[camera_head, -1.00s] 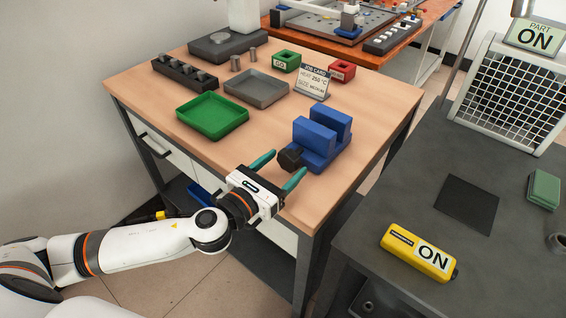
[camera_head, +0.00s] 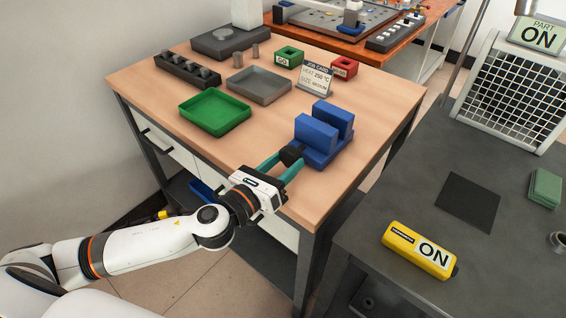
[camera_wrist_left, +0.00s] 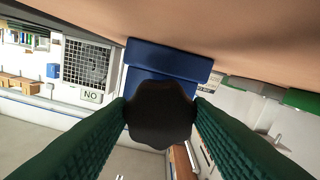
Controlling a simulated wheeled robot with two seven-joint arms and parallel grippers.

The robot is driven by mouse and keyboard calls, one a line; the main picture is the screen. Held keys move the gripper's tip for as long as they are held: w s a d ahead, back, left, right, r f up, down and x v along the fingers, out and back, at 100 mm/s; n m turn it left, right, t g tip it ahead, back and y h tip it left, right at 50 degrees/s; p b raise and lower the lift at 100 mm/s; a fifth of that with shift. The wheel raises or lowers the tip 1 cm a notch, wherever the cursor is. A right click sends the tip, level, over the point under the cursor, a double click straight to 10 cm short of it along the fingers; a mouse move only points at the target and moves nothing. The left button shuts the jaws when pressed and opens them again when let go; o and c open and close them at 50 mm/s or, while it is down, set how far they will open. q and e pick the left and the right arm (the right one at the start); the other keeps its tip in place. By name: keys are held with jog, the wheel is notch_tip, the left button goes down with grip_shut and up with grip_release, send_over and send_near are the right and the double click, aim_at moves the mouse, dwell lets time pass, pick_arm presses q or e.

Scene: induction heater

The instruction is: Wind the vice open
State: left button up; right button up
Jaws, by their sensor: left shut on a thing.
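The blue vice (camera_head: 318,150) stands near the front right corner of the wooden bench, with a gap between its two upright jaws. Its black knob (camera_head: 291,154) faces my left gripper. My left gripper (camera_head: 283,162) is shut on the knob, one green finger on each side. In the left wrist view the lobed dark knob (camera_wrist_left: 160,115) sits between the fingertips, and the blue vice body (camera_wrist_left: 165,60) shows behind it. My right gripper is in neither view.
A green tray (camera_head: 214,127), a grey tray (camera_head: 285,98) and a job card (camera_head: 316,80) lie farther back on the bench. A dark table (camera_head: 400,285) with a yellow ON box (camera_head: 400,240) stands at right. Bare bench top lies left of the vice.

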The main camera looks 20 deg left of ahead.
pick_arm(q)
jog(key=n+p, duration=0.1)
jog(key=n, duration=0.4)
jog(key=shift+r+n, duration=0.1)
jog(key=shift+n, duration=0.3)
jog(key=n+p, duration=0.1)
jog(key=n, duration=0.3)
jog(key=shift+r, duration=0.1)
jog(key=n+p, duration=0.1)
jog(key=n, duration=0.4)
jog(key=shift+r+p, duration=0.1)
jog(key=shift+p, duration=0.3)
jog(key=n+p, duration=0.2)
jog(key=n, duration=0.2)
jog(key=shift+n, duration=0.4)
jog(key=shift+n, duration=0.3)
jog(key=o, duration=1)
jog(key=shift+d, duration=0.1)
jog(key=shift+s, duration=0.1)
jog(key=b+v, duration=0.1)
jog(key=v, duration=1)
jog(key=shift+s, duration=0.4)
